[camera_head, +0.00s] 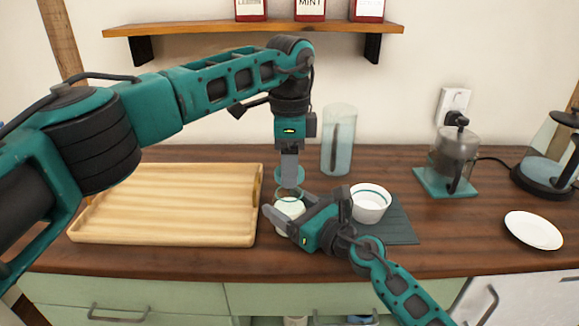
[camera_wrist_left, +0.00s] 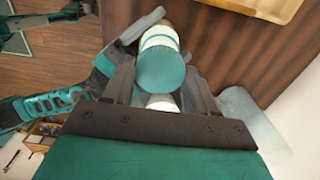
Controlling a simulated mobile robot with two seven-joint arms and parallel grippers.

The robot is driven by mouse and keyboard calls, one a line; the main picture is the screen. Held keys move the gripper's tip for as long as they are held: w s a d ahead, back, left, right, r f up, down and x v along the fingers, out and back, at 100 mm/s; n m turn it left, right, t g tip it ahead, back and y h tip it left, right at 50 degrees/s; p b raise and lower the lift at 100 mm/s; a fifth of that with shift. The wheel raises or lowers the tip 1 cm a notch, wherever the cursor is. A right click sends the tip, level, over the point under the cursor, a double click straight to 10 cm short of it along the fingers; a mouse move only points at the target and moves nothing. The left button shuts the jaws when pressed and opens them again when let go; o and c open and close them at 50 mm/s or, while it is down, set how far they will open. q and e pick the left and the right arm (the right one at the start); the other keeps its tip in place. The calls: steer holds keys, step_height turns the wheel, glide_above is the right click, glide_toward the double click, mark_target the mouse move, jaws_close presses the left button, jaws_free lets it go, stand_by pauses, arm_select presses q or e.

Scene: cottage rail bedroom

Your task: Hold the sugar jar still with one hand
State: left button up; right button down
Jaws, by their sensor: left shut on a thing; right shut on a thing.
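The sugar jar (camera_head: 290,211) is a small clear jar with white contents, standing upright on the wooden counter right of the tray. Its round teal lid (camera_head: 289,178) is above the jar's mouth; it also shows as a teal disc in the left wrist view (camera_wrist_left: 164,70). My left gripper (camera_head: 289,168) points straight down and is shut on the lid. I cannot tell whether the lid touches the rim. My right gripper (camera_head: 290,208) reaches in from the lower right and is shut on the jar's body, its fingers on both sides, hiding part of it.
A wooden tray (camera_head: 165,205) lies left. A white bowl (camera_head: 369,207) on a dark mat (camera_head: 402,228) stands close right. A tall glass (camera_head: 339,140) is behind. A French press (camera_head: 454,158), kettle (camera_head: 550,165) and white saucer (camera_head: 533,230) are farther right. A shelf (camera_head: 200,30) hangs above.

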arm_select(q)
step_height(320, 180, up, 3)
steer(key=shift+r, duration=0.15)
arm_select(e)
jaws_free()
